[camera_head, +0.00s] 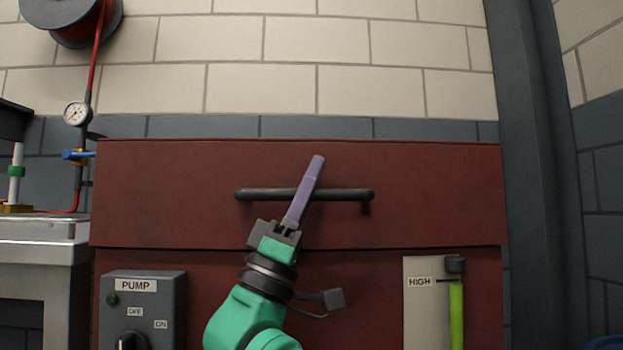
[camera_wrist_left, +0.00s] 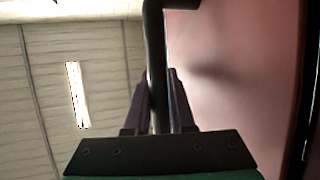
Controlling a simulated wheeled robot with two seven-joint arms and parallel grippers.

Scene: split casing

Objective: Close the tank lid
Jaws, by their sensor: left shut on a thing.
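The tank lid (camera_head: 180,195) is a wide dark red panel in the head view, facing me above the red tank front (camera_head: 300,300). A dark seam runs between them; I cannot tell how far the lid is open. A black bar handle (camera_head: 258,195) crosses the lid's face. The red lid surface (camera_wrist_left: 235,80) fills the right side. My right gripper is out of view.
A grey pump switch box (camera_head: 145,300) is at lower left of the tank front. A level gauge (camera_head: 430,300) marked HIGH is at lower right. A pressure gauge (camera_head: 76,113), red hose and metal bench (camera_head: 40,228) stand at the left. A dark post (camera_head: 530,150) rises at the right.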

